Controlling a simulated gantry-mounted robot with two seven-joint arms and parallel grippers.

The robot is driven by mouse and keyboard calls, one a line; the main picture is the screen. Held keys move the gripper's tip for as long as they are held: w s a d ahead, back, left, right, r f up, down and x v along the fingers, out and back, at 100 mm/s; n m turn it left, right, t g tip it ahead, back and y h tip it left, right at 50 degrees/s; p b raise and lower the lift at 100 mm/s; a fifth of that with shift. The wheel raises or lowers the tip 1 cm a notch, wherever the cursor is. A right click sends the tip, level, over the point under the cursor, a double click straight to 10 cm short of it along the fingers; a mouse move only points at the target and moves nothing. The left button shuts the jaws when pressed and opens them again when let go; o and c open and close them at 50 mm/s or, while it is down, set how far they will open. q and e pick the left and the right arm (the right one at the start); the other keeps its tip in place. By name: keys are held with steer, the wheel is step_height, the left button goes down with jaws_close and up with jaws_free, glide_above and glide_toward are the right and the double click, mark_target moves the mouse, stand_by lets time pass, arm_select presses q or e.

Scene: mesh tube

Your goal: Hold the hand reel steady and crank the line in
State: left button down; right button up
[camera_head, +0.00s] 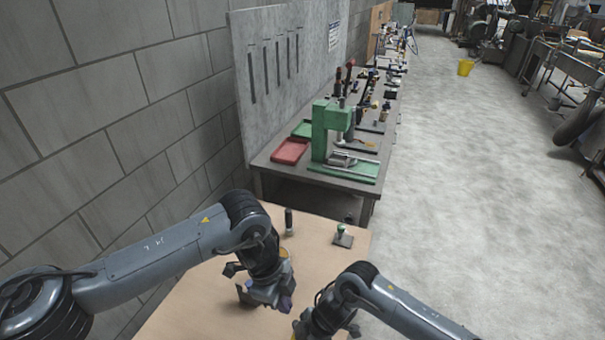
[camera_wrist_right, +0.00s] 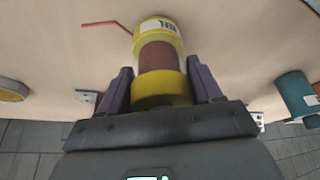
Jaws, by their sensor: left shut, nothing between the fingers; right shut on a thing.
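The hand reel (camera_wrist_right: 158,60) shows in the right wrist view, with yellow flanges and a reddish-brown wound middle. My right gripper (camera_wrist_right: 160,92) is shut on it, with a purple finger at each side. A thin red piece (camera_wrist_right: 105,24), perhaps line, lies on the table beside the reel's far end. In the head view my left gripper (camera_head: 286,301) is shut and empty, low over the wooden table (camera_head: 200,308). My right gripper is at the bottom of that view, close to the left one and mostly hidden by its arm. I cannot make out a crank handle.
A dark upright cylinder (camera_head: 289,221) and a green-topped knob on a plate (camera_head: 341,236) stand at the table's far end. Beyond is a workbench with a green press (camera_head: 328,128) and a red tray (camera_head: 290,151). A block wall (camera_head: 100,120) bounds the left; open floor lies right.

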steer(key=o, duration=1.2)
steer(key=shift+r, duration=0.1)
